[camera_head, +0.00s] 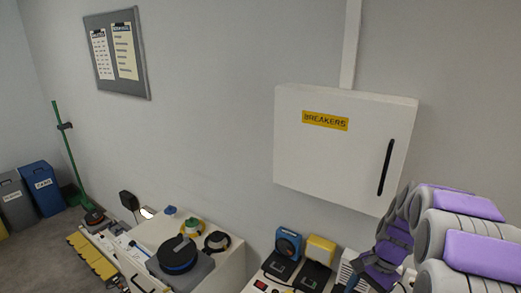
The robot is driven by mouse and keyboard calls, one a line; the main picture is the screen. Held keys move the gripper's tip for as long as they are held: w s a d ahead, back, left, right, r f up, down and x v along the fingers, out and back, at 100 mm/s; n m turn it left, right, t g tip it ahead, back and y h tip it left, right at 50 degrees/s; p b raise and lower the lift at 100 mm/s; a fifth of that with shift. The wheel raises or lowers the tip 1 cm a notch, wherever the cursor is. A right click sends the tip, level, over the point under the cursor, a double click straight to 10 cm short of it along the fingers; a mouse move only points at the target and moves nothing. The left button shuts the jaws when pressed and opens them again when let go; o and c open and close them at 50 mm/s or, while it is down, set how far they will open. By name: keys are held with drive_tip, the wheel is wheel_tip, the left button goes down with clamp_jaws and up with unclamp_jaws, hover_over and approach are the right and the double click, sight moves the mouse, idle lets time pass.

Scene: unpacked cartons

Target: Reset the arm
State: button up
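My arm, with grey rounded links and purple panels, fills the lower right corner. Its far, narrower end, where my gripper (375,272) appears to be, hangs low in front of the white worktop. The fingers cannot be made out clearly, and I cannot tell whether they are open or hold anything. The nearer links hide part of the right side.
A white breaker box (340,150) with a black handle is on the wall, close to my arm. Below stand a white cabinet (232,270) with a dark round device (177,255) and blue and yellow chargers (288,243). Bins (42,188) and a green broom (68,150) are left.

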drive_tip(key=s+a+r+n+h, duration=0.1)
drive_tip(key=s+a+n, duration=0.3)
drive_tip(key=s, duration=0.5)
drive_tip(key=s+a+r+n+h, duration=0.1)
drive_tip(key=s+a+r+n, duration=0.2)
drive_tip(key=s, duration=0.6)
drive_tip(key=s+a+r+n+h, duration=0.1)
drive_tip(key=s+a+r+n, duration=0.2)
drive_tip(key=s, duration=0.7)
drive_tip(key=shift+a+n, duration=0.9)
drive_tip(key=shift+a, duration=0.3)
drive_tip(key=shift+w, duration=0.1)
